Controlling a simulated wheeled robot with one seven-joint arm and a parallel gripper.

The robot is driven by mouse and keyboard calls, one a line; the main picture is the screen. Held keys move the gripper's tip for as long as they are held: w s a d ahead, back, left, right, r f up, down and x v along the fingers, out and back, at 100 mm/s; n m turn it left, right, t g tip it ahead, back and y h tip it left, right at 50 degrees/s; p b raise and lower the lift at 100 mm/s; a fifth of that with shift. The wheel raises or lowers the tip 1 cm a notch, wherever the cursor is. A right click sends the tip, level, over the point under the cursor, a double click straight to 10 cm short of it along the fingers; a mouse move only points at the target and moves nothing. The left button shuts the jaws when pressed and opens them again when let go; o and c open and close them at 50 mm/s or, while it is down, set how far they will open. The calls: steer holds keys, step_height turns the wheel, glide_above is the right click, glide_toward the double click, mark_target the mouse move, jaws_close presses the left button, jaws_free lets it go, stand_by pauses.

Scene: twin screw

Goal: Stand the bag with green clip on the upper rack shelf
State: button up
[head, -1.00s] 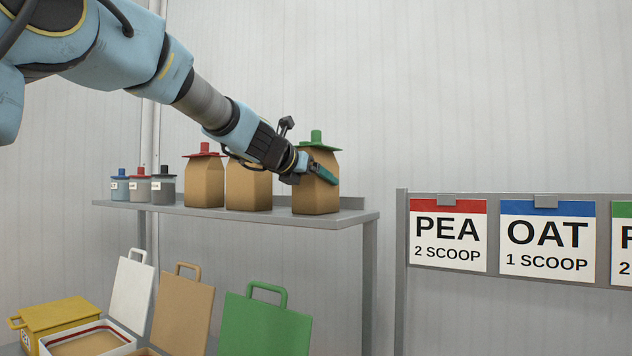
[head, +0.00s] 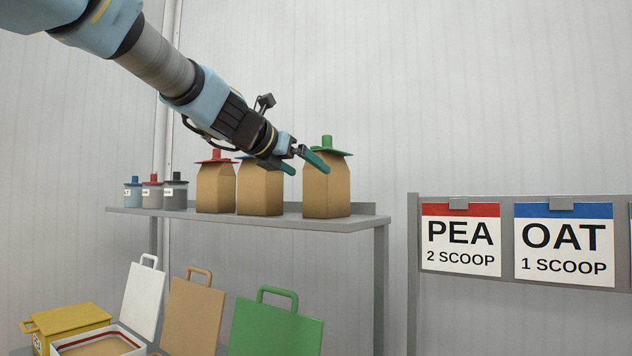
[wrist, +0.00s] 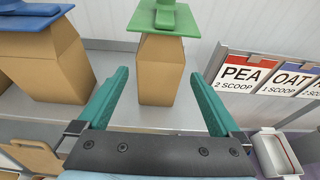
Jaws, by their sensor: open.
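The bag with green clip (head: 327,190) stands upright on the upper rack shelf (head: 290,222), at its right end. Its green clip (head: 328,150) sits on top. In the wrist view the bag (wrist: 161,72) stands ahead, between the lines of the two teal fingers. My gripper (head: 301,164) is open and empty, in front of the bag and a little to its left in the head view. In the wrist view the fingers (wrist: 160,92) are spread wide, with clear gaps on both sides of the bag.
A blue-clip bag (head: 260,190) and a red-clip bag (head: 215,188) stand to the left on the shelf. Several small jars (head: 152,192) are at its left end. Below are open boxes with white, tan and green lids (head: 275,325). Label cards (head: 461,240) hang at right.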

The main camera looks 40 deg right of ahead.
steer(key=w+a+f+n+t+y, duration=0.35)
steer(key=w+a+f+n, duration=0.6)
steer(key=a+n, duration=0.35)
steer(key=w+a+f+n+t+y, duration=0.3)
steer(key=w+a+f+n+y, duration=0.2)
steer(key=w+a+f+n, duration=0.7)
steer(key=s+a+f+n+g+y, duration=0.25)
steer(key=s+a+f+n, duration=0.35)
steer(key=a, duration=0.4)
steer(key=s+a+f+n+g+y, duration=0.1)
steer(key=s+a+f+n+y, duration=0.2)
steer(key=a+f+n, duration=0.55)
steer(key=s+a+f+n+g, duration=0.2)
steer(key=s+a+f+n, duration=0.1)
steer(key=s+n, duration=0.2)
steer(key=s+a+f+n+g, duration=0.3)
steer(key=s+a+f+n, duration=0.1)
steer(key=s, duration=0.3)
steer(key=shift+s+n, duration=0.4)
steer(key=shift+n, duration=0.35)
